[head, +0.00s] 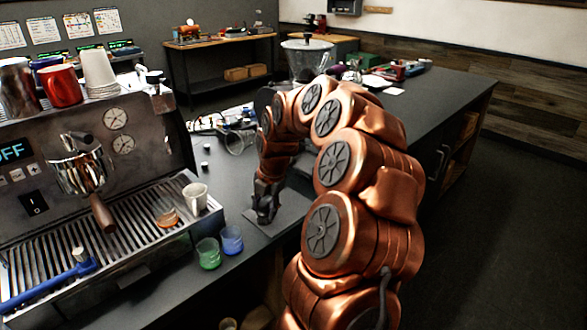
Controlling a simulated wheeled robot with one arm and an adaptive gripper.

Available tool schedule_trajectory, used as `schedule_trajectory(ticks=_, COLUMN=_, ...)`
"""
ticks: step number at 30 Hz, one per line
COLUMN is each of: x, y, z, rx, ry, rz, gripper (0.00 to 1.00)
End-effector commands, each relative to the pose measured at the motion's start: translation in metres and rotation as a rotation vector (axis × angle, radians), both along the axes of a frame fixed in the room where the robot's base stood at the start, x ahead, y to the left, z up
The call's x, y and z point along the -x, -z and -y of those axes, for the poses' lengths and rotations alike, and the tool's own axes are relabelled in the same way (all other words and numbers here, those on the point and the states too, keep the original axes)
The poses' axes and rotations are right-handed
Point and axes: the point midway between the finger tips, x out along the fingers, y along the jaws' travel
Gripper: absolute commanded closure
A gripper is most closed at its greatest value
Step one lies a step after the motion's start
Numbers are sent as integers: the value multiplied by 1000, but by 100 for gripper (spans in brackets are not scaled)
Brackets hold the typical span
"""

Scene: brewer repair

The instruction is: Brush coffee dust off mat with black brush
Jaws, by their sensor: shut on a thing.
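A flat grey mat (290,211) lies on the dark counter to the right of the espresso machine. My copper arm reaches over it from the right. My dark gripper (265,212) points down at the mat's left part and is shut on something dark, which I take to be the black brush. The brush can hardly be told apart from the dark fingers, and I cannot tell whether it touches the mat. Coffee dust is too small to make out, and my gripper and arm hide part of the mat.
The espresso machine (120,125) stands at left, with a white cup (196,197) on its drip tray (110,240). Green (208,253) and blue (232,239) small cups stand near the counter's front edge. A grinder (307,60) stands behind my arm. Clutter lies farther back.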

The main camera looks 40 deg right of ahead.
Motion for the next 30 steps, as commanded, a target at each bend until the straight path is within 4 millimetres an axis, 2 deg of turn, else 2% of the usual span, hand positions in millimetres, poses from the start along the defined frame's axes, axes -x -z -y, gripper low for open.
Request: schedule_trajectory(ticks=30, x=-7, y=-1, z=87, rx=3, ry=-15, rz=2, gripper=90)
